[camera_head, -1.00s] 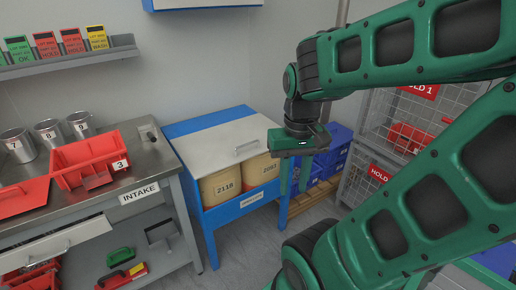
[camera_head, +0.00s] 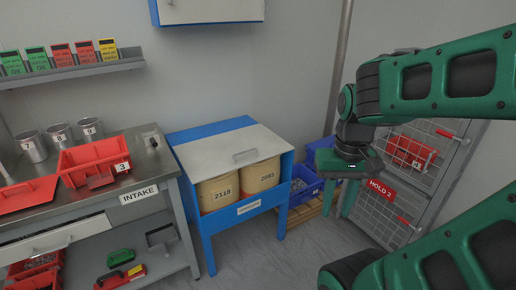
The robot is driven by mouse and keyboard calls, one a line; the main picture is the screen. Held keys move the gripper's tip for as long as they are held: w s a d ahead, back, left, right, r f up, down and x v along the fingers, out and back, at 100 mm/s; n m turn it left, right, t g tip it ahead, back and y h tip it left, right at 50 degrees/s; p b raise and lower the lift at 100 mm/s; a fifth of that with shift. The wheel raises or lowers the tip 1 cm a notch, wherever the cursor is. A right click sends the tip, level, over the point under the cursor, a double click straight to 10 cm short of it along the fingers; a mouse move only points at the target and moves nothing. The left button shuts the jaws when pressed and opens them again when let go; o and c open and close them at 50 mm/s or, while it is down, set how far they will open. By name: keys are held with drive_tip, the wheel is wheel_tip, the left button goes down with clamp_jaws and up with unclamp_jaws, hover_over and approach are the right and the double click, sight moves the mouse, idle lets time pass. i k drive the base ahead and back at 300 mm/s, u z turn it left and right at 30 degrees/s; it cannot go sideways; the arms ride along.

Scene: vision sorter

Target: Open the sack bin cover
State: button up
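The sack bin (camera_head: 207,250) is a blue-framed stand with two tan sacks inside, marked 2118 (camera_head: 219,193) and one with a partly readable number (camera_head: 256,178). Its cover (camera_head: 222,152) is a light grey sloping panel with a bar handle (camera_head: 245,154) near the front edge. The cover lies shut. My gripper (camera_head: 341,202) is to the right of the bin, pointing down, apart from the cover and handle. Its two green fingers appear spread with nothing between them.
The steel intake bench (camera_head: 150,163) with a red bin (camera_head: 92,165) stands left of the sack bin. Blue crates (camera_head: 303,190) sit on a pallet to the right. Wire hold cages (camera_head: 395,205) stand behind my arm. A blue-edged wall cabinet (camera_head: 210,10) hangs above. Floor in front is clear.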

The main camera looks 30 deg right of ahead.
sight(204, 159)
drive_tip(key=z, duration=0.05)
drive_tip(key=i, duration=1)
